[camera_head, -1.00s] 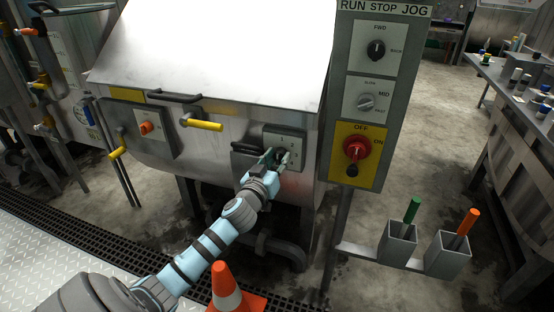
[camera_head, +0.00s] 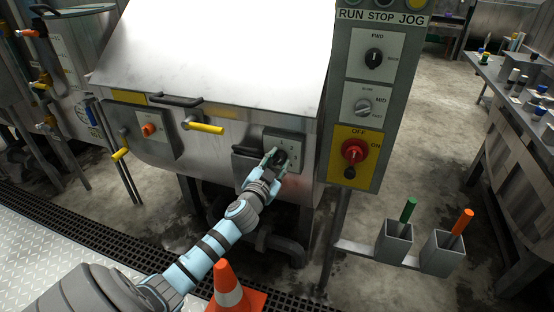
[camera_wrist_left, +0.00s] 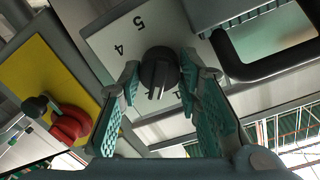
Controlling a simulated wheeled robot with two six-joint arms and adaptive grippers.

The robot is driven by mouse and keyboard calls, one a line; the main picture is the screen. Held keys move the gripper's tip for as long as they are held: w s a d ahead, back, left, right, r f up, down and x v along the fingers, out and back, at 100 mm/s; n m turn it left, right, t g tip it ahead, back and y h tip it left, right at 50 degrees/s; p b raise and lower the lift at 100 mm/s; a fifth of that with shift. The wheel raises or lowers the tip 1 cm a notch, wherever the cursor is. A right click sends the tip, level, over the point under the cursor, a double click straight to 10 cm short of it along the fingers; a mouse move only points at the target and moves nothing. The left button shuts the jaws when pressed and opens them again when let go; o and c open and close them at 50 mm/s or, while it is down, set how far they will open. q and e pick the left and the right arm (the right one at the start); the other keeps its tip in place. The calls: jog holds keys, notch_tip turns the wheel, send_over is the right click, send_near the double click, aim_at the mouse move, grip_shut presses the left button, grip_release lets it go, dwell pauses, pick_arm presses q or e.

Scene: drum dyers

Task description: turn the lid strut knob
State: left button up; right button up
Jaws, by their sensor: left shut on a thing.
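The lid strut knob is a dark round knob with a raised grip bar (camera_wrist_left: 158,72). It sits on a grey plate (camera_wrist_left: 112,42) with printed numbers, of which 4 and 5 read clearly in the left wrist view. In the head view the plate (camera_head: 294,144) is at the lower right of the drum machine's front. My left gripper (camera_head: 275,157) is at the knob and partly hides it there. In the left wrist view its two teal-padded fingers (camera_wrist_left: 160,88) lie on either side of the knob, shut on it. My right gripper is not in view.
A black handle (camera_wrist_left: 268,58) is close beside the plate. A control post carries a red switch on a yellow panel (camera_head: 354,152) to the right. A yellow-gripped lever (camera_head: 206,128) and an orange knob (camera_head: 148,130) are to the left. A traffic cone (camera_head: 229,285) stands below my arm.

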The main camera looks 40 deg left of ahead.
pick_arm(q)
jog(key=shift+r+m, duration=0.1)
jog(key=shift+m, duration=0.5)
jog(key=o, duration=0.9)
jog(key=shift+c, duration=0.2)
jog(key=shift+s+d, duration=0.1)
jog(key=shift+s, duration=0.25)
jog(key=v, duration=1.1)
jog(key=shift+s+d, duration=0.1)
jog(key=shift+s, duration=0.05)
